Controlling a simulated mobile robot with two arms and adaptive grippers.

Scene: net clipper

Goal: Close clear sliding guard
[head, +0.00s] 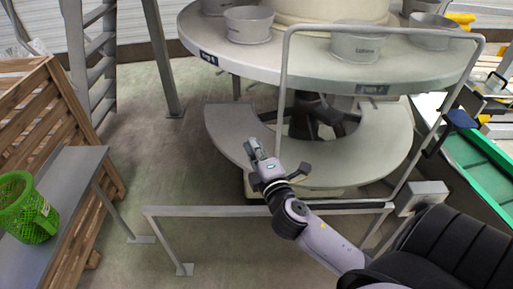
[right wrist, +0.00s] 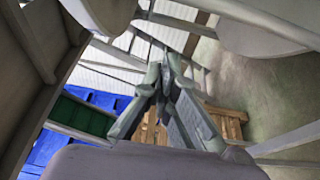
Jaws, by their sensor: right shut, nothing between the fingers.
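A thin grey tube frame (head: 382,30) stands in front of the round machine in the head view. It looks like the clear guard; I cannot make out a pane in it. Its left post runs down to behind my right gripper. My right gripper (head: 256,150) is at the lower end of that post, with its fingers shut and empty. I cannot tell whether it touches the post. In the right wrist view the fingertips (right wrist: 167,70) meet, with nothing visible between them. My left gripper is not in view.
The round machine table (head: 250,68) carries several grey pots (head: 248,25). A low grey rail (head: 215,211) stands in front. At left are a grey bench (head: 75,175), a green basket (head: 27,208) and a wooden crate (head: 35,95). A green conveyor (head: 480,160) is at right.

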